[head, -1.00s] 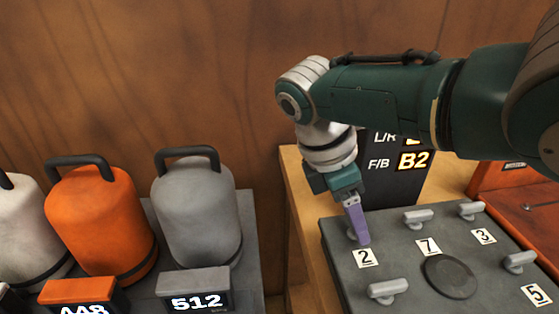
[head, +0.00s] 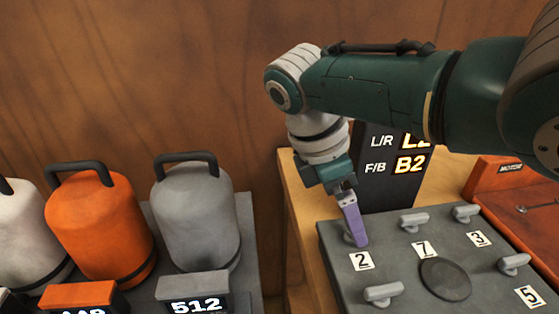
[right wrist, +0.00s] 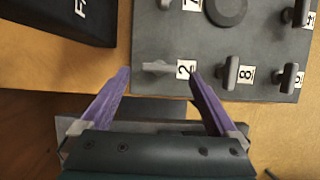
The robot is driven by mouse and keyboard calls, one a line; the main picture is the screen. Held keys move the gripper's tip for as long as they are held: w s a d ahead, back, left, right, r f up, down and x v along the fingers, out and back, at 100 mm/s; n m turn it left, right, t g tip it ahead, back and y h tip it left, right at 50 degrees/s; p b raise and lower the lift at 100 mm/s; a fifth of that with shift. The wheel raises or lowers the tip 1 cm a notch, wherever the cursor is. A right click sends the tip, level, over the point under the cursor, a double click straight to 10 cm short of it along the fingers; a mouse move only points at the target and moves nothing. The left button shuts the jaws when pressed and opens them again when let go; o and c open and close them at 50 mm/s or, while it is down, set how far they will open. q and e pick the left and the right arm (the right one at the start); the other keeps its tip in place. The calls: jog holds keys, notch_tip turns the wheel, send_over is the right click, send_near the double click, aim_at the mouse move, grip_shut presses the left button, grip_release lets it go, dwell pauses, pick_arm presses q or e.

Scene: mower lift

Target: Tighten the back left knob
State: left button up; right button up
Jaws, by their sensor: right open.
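The back left knob (right wrist: 157,67) is a grey bar-shaped knob beside the label 2 on the dark grey panel (right wrist: 212,55). In the head view it is mostly hidden behind my right gripper (head: 356,238), whose purple fingers point down at that corner. In the right wrist view my right gripper (right wrist: 158,76) is open, with one fingertip on each side of the knob's line. The knob lies between or just beyond the fingertips, and I see no finger clearly touching it. My left gripper is not in view.
Other grey knobs stand close by, at labels 3 (head: 467,213), 5 (head: 514,263) and 8 (right wrist: 228,72). A black display (head: 395,185) reading L2 and B2 stands behind the panel. Grey (head: 195,220) and orange (head: 100,225) canisters stand to the left.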

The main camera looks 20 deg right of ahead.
jog(key=p+v, duration=0.1)
jog(key=v, duration=0.6)
jog(key=shift+r, duration=0.25)
jog(key=shift+a, duration=0.2)
